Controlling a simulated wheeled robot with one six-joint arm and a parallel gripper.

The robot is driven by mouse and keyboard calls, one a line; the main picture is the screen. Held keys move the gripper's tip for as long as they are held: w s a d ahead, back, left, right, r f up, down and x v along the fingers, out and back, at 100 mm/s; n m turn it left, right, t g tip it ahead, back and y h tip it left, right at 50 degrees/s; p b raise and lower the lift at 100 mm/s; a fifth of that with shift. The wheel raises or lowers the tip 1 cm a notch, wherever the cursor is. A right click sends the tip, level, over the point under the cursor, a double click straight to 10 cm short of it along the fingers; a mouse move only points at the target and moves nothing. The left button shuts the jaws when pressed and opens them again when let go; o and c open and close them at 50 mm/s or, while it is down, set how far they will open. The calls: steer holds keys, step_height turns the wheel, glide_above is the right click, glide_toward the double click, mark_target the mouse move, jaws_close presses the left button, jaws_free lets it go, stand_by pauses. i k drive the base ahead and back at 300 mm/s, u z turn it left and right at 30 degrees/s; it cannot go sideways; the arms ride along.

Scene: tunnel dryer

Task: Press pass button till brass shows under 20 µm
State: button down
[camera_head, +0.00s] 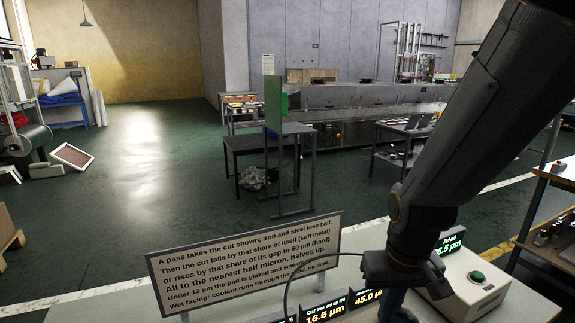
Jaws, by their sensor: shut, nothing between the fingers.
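A green round button (477,277) sits on top of a pale box (462,290) at the lower right. A display (450,243) behind it is partly covered by my arm; its label seems to read "Put out" and its number ends in "6.5 µm". At the bottom edge, one display (325,311) reads 16.5 under a label that seems to say "Cast iron out up 1/4". Another (368,297) reads 45.0, its label cut by my arm. I cannot make out a brass label. My wrist hangs left of the button box; my fingers are below the picture's edge.
A sign (245,262) on the pale bench gives rules: iron and steel lose half; soft metal falls, hard rises; under 12 µm the pad glazes. A dark table (265,140) and a long machine (350,95) stand behind. Green floor (130,200) is open at left.

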mark_target(477, 276)
steer(key=z, duration=1.35)
steer(key=k, duration=0.8)
steer(key=u, duration=1.6)
